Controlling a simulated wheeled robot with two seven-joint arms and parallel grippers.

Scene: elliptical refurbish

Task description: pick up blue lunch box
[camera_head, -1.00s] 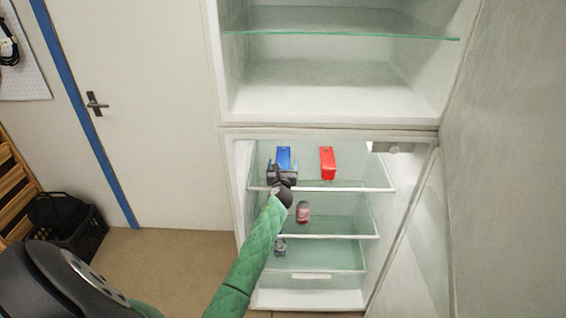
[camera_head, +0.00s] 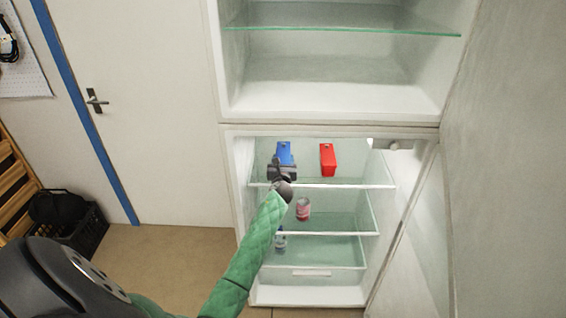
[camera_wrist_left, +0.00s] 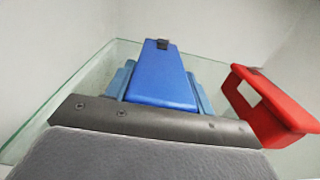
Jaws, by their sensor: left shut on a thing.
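The blue lunch box (camera_head: 284,150) stands on the top glass shelf of the open lower fridge compartment, at the left. My left gripper (camera_head: 280,164) reaches in from the front and is shut on the box. In the left wrist view, the blue lunch box (camera_wrist_left: 162,78) sits between the light-blue fingers of the left gripper (camera_wrist_left: 160,90), one on each side. The box's lower front is hidden behind the gripper body. I cannot tell whether the box still touches the shelf. My right gripper is not in view.
A red box (camera_head: 328,160) stands just right on the same shelf; it also shows in the wrist view (camera_wrist_left: 268,108). A pink can (camera_head: 303,209) and a small bottle (camera_head: 280,240) stand on lower shelves. The open fridge door (camera_head: 405,230) is at the right.

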